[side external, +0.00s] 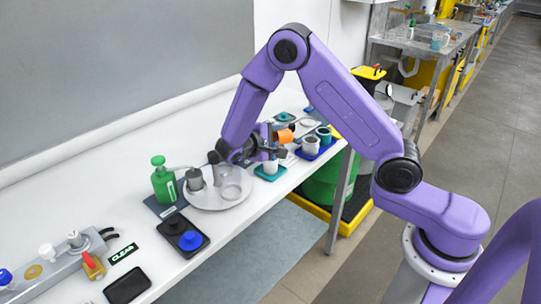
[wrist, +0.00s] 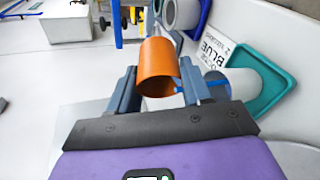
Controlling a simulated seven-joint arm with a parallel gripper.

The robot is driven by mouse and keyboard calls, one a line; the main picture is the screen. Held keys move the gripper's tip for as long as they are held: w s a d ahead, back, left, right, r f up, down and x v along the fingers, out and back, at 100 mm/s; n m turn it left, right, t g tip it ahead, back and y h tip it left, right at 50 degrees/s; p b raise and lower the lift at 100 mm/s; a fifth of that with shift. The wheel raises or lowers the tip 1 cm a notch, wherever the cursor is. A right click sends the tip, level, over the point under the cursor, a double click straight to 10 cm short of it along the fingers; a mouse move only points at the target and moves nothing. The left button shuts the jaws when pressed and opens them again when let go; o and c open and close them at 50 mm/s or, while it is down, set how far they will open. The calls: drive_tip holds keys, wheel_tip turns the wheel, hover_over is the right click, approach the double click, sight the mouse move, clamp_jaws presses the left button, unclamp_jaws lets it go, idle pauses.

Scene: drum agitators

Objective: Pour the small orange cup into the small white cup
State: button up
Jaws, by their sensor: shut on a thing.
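The small orange cup (side external: 284,136) is held tilted well over onto its side, above the counter. In the wrist view the orange cup (wrist: 158,62) sits between the two fingers of my gripper (wrist: 160,80), which is shut on it. My gripper (side external: 275,142) shows less clearly in the side view, partly hidden by my arm. A small white cup (side external: 270,166) stands upright on a teal tray (side external: 262,175) just below the orange cup. The white cup (wrist: 243,84) and teal tray (wrist: 281,92) also show at the right of the wrist view. The contents of both cups are hidden.
A blue tray (side external: 325,151) with cups stands behind the teal tray. A round silver tray (side external: 218,204) with a clear glass, and a green pump bottle (side external: 164,181), stand to the left. A card reading BLUE (wrist: 213,50) lies beside the teal tray. The counter's front edge is close.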

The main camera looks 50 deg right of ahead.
drive_tip(key=shift+a+r+h, duration=0.1)
drive_tip(key=shift+a+h, duration=0.15)
drive_tip(key=shift+h, duration=0.55)
idle(0.6)
drive_tip(key=shift+s+d+y, duration=0.1)
drive_tip(key=shift+d+y, duration=0.45)
drive_tip(key=shift+y, duration=1.15)
drive_tip(key=shift+d+m, duration=0.1)
drive_tip(key=shift+m, duration=0.2)
drive_tip(key=shift+r, duration=0.15)
